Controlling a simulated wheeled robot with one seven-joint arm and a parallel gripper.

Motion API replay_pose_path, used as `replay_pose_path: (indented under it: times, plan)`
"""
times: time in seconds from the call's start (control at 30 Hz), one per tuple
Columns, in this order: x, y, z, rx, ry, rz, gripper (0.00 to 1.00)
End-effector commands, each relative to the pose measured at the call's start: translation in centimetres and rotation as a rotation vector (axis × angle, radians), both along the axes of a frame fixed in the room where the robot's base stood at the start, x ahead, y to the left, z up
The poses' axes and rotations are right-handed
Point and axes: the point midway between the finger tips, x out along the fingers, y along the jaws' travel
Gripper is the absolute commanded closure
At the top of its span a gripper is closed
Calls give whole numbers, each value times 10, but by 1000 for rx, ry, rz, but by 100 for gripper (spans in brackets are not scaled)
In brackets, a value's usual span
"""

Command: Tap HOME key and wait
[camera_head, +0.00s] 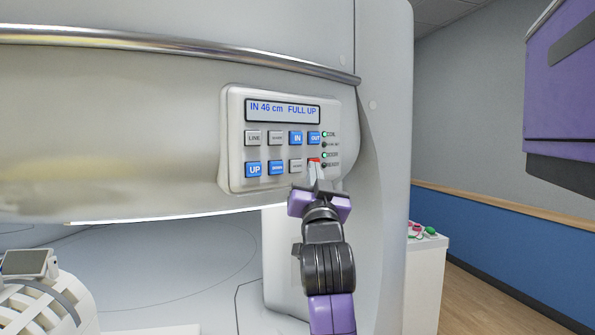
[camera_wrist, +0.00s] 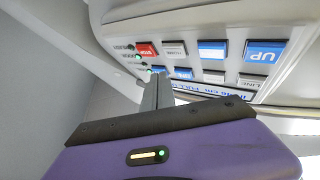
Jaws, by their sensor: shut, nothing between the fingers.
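The key panel (camera_head: 235,150) is on the front of the scanner. Its display (camera_head: 282,111) reads "IN 46 cm FULL UP". My gripper (camera_head: 315,175) is shut and empty, in front of the panel's lower right, overlapping the red key (camera_head: 314,159).
Blue keys UP (camera_head: 254,169) and OUT (camera_head: 314,137) sit close by. Two of the indicator lamps (camera_head: 325,155) right of the keys are green. A metal rail (camera_head: 180,45) runs above the panel. A purple and dark unit (camera_head: 570,110) hangs at right.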

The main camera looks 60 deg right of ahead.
Motion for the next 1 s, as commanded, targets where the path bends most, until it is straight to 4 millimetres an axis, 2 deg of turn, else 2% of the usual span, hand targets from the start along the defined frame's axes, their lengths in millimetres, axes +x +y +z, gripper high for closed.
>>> replay_pose_path:
  times: [0.1, 0.3, 1.0]
  plan:
    - [11, -5, -1, 1, 1, 0, 100]
    - [19, -9, 0, 0, -1, 0, 100]
    - [20, -9, 0, 0, 0, 0, 100]
